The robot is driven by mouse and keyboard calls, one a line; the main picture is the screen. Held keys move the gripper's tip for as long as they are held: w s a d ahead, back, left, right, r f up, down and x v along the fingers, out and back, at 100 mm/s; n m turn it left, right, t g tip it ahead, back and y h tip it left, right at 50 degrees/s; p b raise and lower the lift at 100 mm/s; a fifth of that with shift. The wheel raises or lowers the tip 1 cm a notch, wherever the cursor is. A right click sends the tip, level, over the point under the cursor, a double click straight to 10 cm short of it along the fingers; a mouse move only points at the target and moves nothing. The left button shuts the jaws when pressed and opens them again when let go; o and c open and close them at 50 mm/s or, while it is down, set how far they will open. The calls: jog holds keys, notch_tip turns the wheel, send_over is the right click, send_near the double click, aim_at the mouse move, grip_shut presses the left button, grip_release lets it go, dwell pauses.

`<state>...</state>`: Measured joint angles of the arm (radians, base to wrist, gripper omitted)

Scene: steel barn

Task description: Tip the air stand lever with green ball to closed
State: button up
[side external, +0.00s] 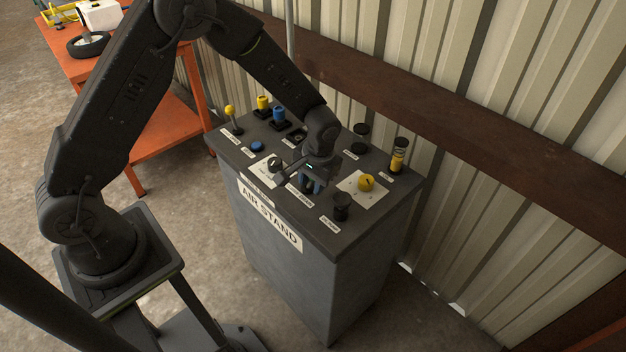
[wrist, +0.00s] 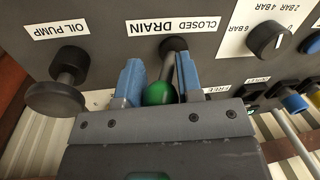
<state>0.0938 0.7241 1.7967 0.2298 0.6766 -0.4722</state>
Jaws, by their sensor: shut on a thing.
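The lever with the green ball (wrist: 159,93) is on the air stand panel (wrist: 110,20), under a label reading CLOSED DRAIN (wrist: 172,27) that appears upside down in the wrist view. Its dark base (wrist: 173,44) and a metal rod show above the ball. My gripper (wrist: 158,82) has its blue fingers on either side of the ball and is shut on it. In the side view my gripper (side external: 309,185) is low over the right half of the air stand (side external: 310,262), and it hides the lever there.
A black OIL PUMP knob (wrist: 60,88) stands beside my fingers. A pressure dial (wrist: 277,41) is on the other side. Yellow-ball lever (side external: 230,112), yellow knob (side external: 366,183) and yellow-black column (side external: 399,156) stand on the panel. The corrugated wall (side external: 480,120) is close behind.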

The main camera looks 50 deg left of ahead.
grip_shut()
jog(key=shift+a, duration=0.1)
jog(key=shift+a+r+h, duration=0.1)
jog(key=shift+a+h, duration=0.25)
jog(key=shift+h, duration=0.45)
jog(key=shift+a+r+h, duration=0.1)
jog(key=shift+a+h, duration=0.25)
jog(key=shift+h, duration=0.45)
jog(key=shift+a+f+h, duration=0.1)
jog(key=shift+a+h, duration=0.5)
jog(key=shift+h, duration=0.65)
jog(key=shift+a+h, duration=0.55)
jog(key=shift+h, duration=0.7)
jog(key=o, duration=0.9)
grip_release()
jog(key=shift+o, duration=0.2)
